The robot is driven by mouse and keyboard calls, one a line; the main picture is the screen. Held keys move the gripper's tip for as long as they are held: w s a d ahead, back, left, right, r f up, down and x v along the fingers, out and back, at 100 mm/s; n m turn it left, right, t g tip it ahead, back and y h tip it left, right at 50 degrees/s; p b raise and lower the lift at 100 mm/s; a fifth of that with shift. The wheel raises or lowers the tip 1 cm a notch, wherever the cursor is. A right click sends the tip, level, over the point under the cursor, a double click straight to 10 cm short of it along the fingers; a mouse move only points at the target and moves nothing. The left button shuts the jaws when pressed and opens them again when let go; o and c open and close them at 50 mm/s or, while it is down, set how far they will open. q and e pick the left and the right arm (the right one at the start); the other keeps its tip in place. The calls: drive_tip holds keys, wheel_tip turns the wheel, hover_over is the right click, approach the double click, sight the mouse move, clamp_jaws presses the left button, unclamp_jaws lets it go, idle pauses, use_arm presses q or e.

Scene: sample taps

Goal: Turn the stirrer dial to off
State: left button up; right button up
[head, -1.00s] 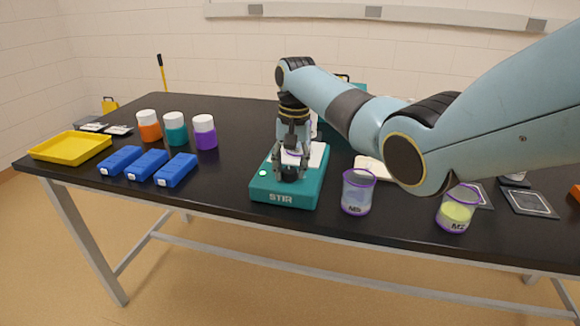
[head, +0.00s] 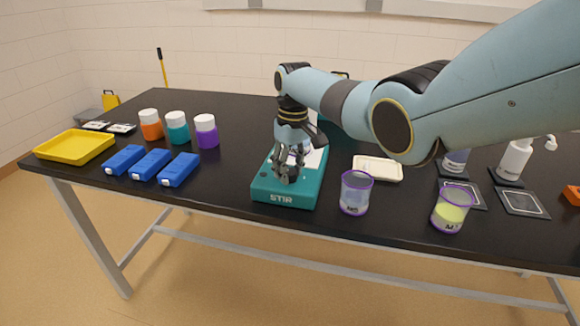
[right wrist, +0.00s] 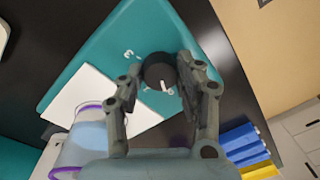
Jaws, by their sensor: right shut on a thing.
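The teal stirrer (head: 262,190), marked STIR, stands near the table's front edge. In the right wrist view its black round dial (right wrist: 158,68) has a white pointer line toward the bottom of the picture. Small white marks lie beside it on the teal top. My right gripper (head: 287,172) is over the stirrer's front part, its fingers (right wrist: 162,82) on either side of the dial, shut on it. In the head view the gripper hides the dial. A white plate (right wrist: 92,98) is on the stirrer, with a clear purple-rimmed beaker (right wrist: 85,145) over it. My left gripper is out of view.
Two purple-rimmed beakers, one with bluish contents (head: 355,195) and one yellow (head: 449,213), stand right of the stirrer. Blue blocks (head: 150,164), capped jars (head: 177,128) and a yellow tray (head: 73,147) are to the left. A cream tray (head: 378,168) lies behind the beakers.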

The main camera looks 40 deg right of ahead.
sight(292, 170)
drive_tip(key=shift+w+r+n, duration=0.1)
drive_tip(key=shift+n, duration=0.4)
drive_tip(key=o, duration=1.1)
drive_tip(key=shift+o, duration=0.2)
wheel_tip(292, 170, up, 12)
drive_tip(key=shift+d, duration=0.35)
